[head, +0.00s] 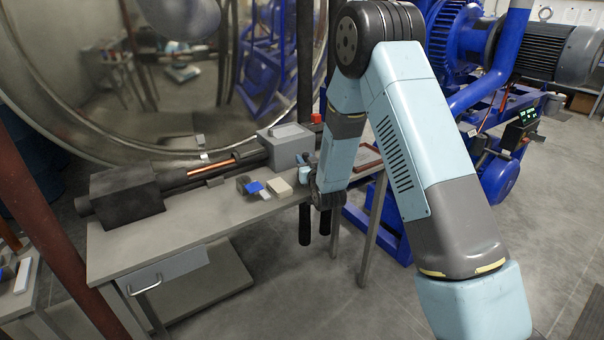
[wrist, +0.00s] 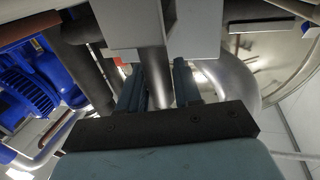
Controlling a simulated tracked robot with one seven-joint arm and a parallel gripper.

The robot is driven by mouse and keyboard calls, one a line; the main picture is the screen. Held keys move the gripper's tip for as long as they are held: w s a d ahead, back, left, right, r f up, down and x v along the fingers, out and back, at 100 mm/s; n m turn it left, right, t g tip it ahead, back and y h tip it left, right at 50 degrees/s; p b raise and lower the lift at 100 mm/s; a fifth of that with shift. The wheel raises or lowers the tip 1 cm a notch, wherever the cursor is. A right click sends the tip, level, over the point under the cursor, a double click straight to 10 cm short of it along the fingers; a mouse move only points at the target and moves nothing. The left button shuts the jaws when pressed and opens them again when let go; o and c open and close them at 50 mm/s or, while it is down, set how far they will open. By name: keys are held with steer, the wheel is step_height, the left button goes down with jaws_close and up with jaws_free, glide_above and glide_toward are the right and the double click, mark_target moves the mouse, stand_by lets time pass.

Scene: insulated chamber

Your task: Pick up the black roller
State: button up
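I cannot pick out the black roller with certainty. In the head view, a dark cylindrical bar (head: 250,157) lies along the back of the grey workbench (head: 185,235), next to a grey box (head: 284,146). My gripper (head: 303,169) is small and partly hidden by my wrist, at the bench's right end close to the grey box. In the wrist view its two blue fingers (wrist: 158,88) stand apart. A smooth grey cylinder (wrist: 153,70) shows in the gap between them; I cannot tell whether they touch it.
A black block (head: 127,197) sits at the bench's left end. Small blue (head: 254,187) and beige (head: 279,187) pieces lie near the gripper. A large metal chamber ring (head: 150,165) stands behind the bench. Blue pump machinery (head: 455,50) stands at right. The front of the bench top is clear.

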jaws_close()
steer(key=shift+r, duration=0.1)
